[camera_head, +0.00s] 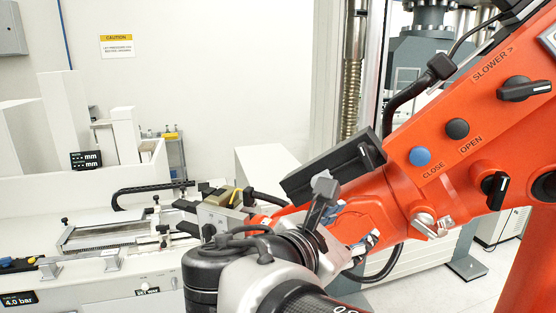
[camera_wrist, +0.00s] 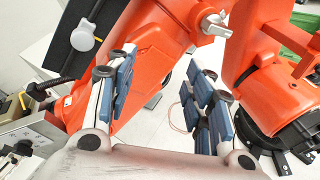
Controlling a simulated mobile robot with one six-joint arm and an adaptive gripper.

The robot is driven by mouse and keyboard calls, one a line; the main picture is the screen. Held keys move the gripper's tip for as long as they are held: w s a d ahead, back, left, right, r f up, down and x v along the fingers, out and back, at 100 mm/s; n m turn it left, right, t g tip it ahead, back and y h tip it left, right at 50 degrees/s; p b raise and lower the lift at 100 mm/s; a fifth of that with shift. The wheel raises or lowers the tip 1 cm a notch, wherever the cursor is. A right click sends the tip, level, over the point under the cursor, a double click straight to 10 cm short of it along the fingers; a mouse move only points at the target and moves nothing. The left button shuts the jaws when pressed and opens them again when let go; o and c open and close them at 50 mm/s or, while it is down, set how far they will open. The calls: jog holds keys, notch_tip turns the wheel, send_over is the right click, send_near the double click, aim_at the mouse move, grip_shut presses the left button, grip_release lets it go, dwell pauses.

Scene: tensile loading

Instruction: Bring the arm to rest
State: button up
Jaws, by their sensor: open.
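My gripper (camera_wrist: 160,88) shows in the wrist view with its two fingers, lined with blue pads, spread wide apart. Nothing sits between the fingers; orange machine parts and pale floor show behind the gap. In the head view my grey and black arm (camera_head: 262,265) reaches up from the bottom middle, in front of the orange machine (camera_head: 400,190). I cannot tell from these views how far the fingers are from the orange surface.
The orange machine carries a blue button (camera_head: 420,156), a black button (camera_head: 457,128) and dark knobs. At left stands a white bench unit (camera_head: 90,270) with a cable chain (camera_head: 150,189). A column with a threaded screw (camera_head: 354,70) rises behind. Clear floor shows at lower right.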

jog(key=s+d+f+m+g+y+b, duration=0.1)
jog(key=s+d+f+m+g+b, duration=0.3)
jog(key=f, duration=0.6)
jog(key=s+d+f+m+g+y+b, duration=0.2)
jog(key=s+d+f+m+b, duration=0.2)
jog(key=s+f+m, duration=0.45)
jog(key=s+a+f+m+y+b, duration=0.2)
jog(key=s+f+m+y+b, duration=0.1)
jog(key=f, duration=0.5)
jog(key=s+a+f+m+y+b, duration=0.3)
jog(key=f+m+b, duration=0.3)
jog(key=f+m, duration=0.2)
jog(key=shift+s+f+g, duration=0.2)
jog(key=shift+f+g, duration=0.1)
jog(key=shift+a, duration=0.15)
jog(key=shift+c, duration=0.5)
